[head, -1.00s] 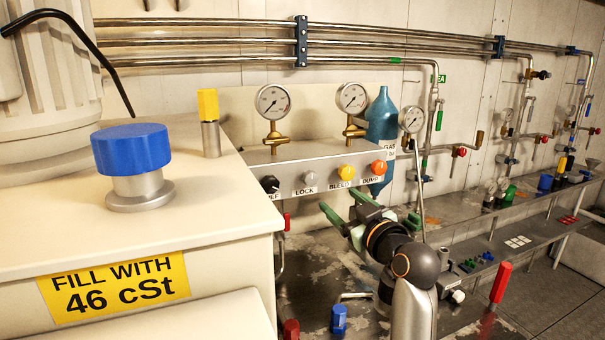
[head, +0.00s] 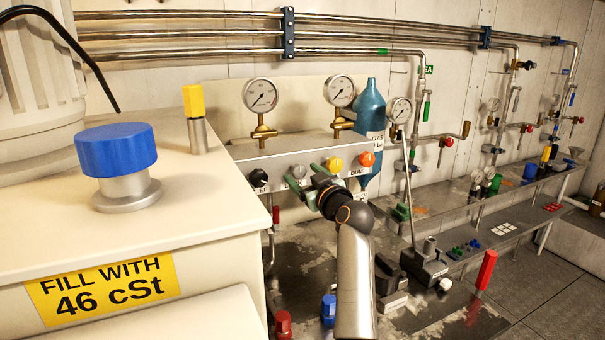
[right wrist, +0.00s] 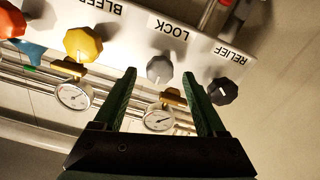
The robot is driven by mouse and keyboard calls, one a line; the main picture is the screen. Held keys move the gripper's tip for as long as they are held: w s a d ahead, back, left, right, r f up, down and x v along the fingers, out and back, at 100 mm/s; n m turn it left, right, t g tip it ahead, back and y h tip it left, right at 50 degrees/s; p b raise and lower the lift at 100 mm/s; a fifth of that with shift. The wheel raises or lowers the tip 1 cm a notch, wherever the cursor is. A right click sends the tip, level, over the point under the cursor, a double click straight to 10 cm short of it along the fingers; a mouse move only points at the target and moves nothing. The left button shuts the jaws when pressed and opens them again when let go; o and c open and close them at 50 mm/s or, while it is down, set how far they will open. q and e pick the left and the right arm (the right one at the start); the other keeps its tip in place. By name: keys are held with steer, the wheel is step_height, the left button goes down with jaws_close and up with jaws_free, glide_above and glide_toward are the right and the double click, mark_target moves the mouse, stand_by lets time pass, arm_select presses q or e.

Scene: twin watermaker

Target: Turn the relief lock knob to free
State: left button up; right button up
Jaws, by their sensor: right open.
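The grey lock knob (head: 299,172) is on the panel front, between the black relief knob (head: 259,178) and the yellow bleed knob (head: 336,165). My right gripper (head: 312,175) is open in front of the grey knob, one finger toward each side of it. In the right wrist view, which is upside down, the grey knob (right wrist: 160,68) appears between the two green fingertips, just beyond them, with the LOCK label above it. No contact can be made out. The black knob (right wrist: 223,91) is close to the right-hand finger there. My left gripper is not in view.
An orange dump knob (head: 367,159) is on the panel's right end. Gauges (head: 262,95) stand on top of the panel. A white cabinet with a blue cap (head: 117,150) fills the left. A blue bottle (head: 370,110) stands behind the panel's right end.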

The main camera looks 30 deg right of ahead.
steer(key=shift+w, duration=0.5)
steer(key=shift+c, duration=0.2)
jaws_close()
